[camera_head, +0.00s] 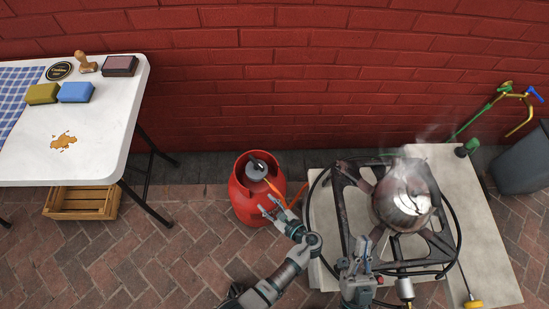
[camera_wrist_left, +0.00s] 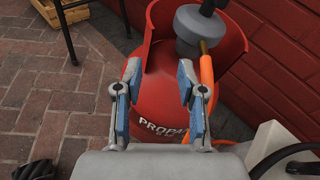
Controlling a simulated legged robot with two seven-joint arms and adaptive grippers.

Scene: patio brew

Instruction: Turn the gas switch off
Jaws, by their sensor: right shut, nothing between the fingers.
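A red propane tank (camera_head: 247,208) stands on the brick floor beside the burner. On its top sits a grey regulator (camera_head: 256,173) with a black switch (camera_head: 259,163) and an orange hose. The regulator also shows in the left wrist view (camera_wrist_left: 197,34), with the black switch (camera_wrist_left: 207,7) cut by the top edge. My left gripper (camera_head: 272,207) is open and empty, in front of and below the regulator, apart from it. In the left wrist view its fingers (camera_wrist_left: 158,92) frame the tank's lettered front. My right gripper (camera_head: 359,248) is shut and empty at the burner's front edge.
A steaming metal kettle (camera_head: 402,199) sits on the black burner frame (camera_head: 348,178) over a pale slab (camera_head: 478,245). A white table (camera_head: 105,125) with sponges stands left, a wooden crate (camera_head: 82,201) beneath. The red brick wall (camera_head: 280,90) rises behind the tank.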

